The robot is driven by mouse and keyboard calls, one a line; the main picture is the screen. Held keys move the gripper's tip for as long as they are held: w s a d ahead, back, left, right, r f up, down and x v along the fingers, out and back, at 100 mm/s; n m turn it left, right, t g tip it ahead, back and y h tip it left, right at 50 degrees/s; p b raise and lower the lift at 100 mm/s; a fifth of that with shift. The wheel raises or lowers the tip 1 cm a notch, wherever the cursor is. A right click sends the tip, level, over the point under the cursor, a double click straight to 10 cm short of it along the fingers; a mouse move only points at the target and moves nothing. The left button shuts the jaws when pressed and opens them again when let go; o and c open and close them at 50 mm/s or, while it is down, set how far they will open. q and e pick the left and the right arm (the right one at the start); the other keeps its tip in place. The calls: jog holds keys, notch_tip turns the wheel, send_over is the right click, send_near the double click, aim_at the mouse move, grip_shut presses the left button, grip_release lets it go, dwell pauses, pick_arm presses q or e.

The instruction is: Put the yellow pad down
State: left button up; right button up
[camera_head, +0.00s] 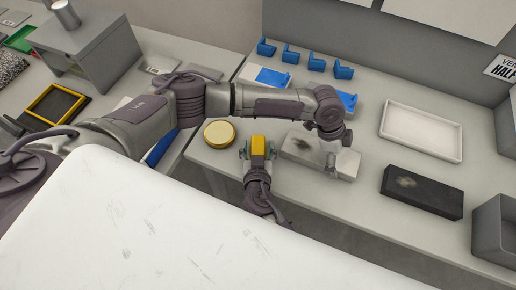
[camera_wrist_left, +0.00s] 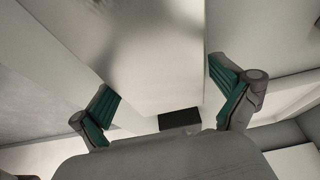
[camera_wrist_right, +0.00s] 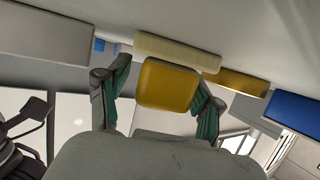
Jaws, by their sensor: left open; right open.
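The yellow pad (camera_head: 258,145) is at the table's near edge, between the fingers of my right gripper (camera_head: 257,151). In the right wrist view the pad (camera_wrist_right: 168,84) shows between the two open green-lined fingers, with a pale strip adjoining its far side. I cannot tell whether the fingers touch it or whether it rests on the table. My left gripper (camera_head: 331,158) is open at the right part of a pale grey block (camera_head: 301,147) with a dark smudge. In the left wrist view the block (camera_wrist_left: 155,65) lies between the open fingers; contact is unclear.
A round yellow tin (camera_head: 219,134) stands left of the pad. A black block (camera_head: 422,193), a white tray (camera_head: 421,132) and a grey bin (camera_head: 495,230) are to the right. Blue holders (camera_head: 316,62) line the back. Bare table lies between the grey and black blocks.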

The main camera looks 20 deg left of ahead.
jog(key=v, duration=1.2)
jog(key=shift+r, duration=0.1)
jog(key=shift+o, duration=0.5)
jog(key=shift+w, duration=0.15)
jog(key=g+h, duration=0.3)
jog(key=g, duration=0.4)
send_near(258, 140)
jog(key=x, duration=0.3)
jog(key=s+x, duration=0.1)
jog(key=x, duration=0.2)
jog(key=f+x, duration=0.1)
jog(key=x, duration=0.2)
jog(key=shift+s+d+f, duration=0.1)
jog(key=shift+d+f, duration=0.15)
grip_shut()
jog(key=shift+r, duration=1.85)
jog(key=s+d, duration=0.3)
jog(key=s, duration=0.5)
jog(key=s+d, duration=0.4)
jog(key=s, duration=0.4)
jog(key=shift+s, duration=0.35)
